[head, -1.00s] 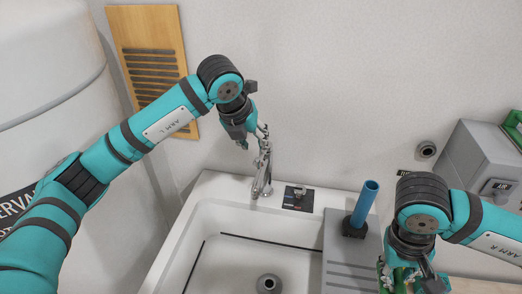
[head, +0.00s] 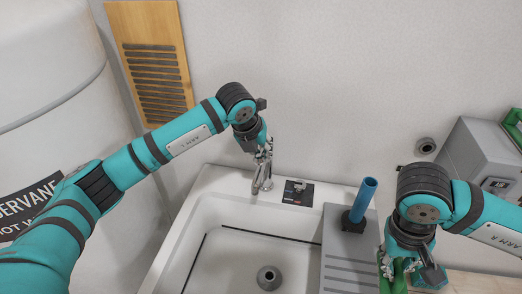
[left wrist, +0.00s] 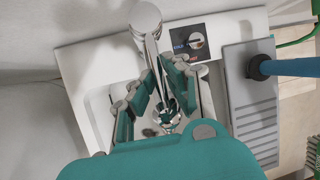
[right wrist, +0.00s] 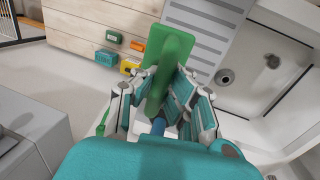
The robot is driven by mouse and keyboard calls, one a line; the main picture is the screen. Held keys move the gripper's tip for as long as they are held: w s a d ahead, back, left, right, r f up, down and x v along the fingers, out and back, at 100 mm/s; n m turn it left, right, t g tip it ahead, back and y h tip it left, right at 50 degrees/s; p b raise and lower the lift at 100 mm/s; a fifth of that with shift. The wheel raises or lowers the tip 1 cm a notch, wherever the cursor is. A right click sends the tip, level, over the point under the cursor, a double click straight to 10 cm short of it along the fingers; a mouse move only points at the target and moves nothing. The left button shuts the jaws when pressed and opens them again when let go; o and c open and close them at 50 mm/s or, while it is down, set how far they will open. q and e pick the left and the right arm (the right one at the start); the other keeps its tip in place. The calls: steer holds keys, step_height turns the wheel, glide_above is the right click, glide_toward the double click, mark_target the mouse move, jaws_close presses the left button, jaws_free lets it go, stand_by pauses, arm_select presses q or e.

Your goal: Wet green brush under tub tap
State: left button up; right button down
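The green brush (right wrist: 170,60) is between the closed fingers of my right gripper (right wrist: 164,78), its flat end pointing away. In the head view my right gripper (head: 403,268) is at the drainboard's right edge and partly hides the brush. A blue piece between the finger bases in the right wrist view cannot be identified. The chrome tap (head: 262,180) stands at the tub's back rim. My left gripper (head: 264,150) is at its top. In the left wrist view the tap (left wrist: 146,18) passes between the left fingers (left wrist: 160,75); their grip on it is unclear. No water shows.
The white tub (head: 213,215) has a drain (head: 269,277). A dial panel (head: 299,193) is right of the tap. A blue tube (head: 364,200) stands upright on the grey drainboard (head: 350,262). A grey box (head: 487,160) is at the right; a white tank (head: 45,80) at the left.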

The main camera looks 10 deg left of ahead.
arm_select(q)
jaws_close()
steer(key=shift+r, duration=0.1)
steer(key=shift+w+r+g, duration=0.2)
steer(key=shift+r+g, duration=0.15)
steer(key=shift+g, duration=0.25)
steer(key=o, duration=0.6)
jaws_free()
steer(key=shift+s, duration=0.1)
steer(key=v, duration=1.2)
steer(key=shift+a, duration=0.1)
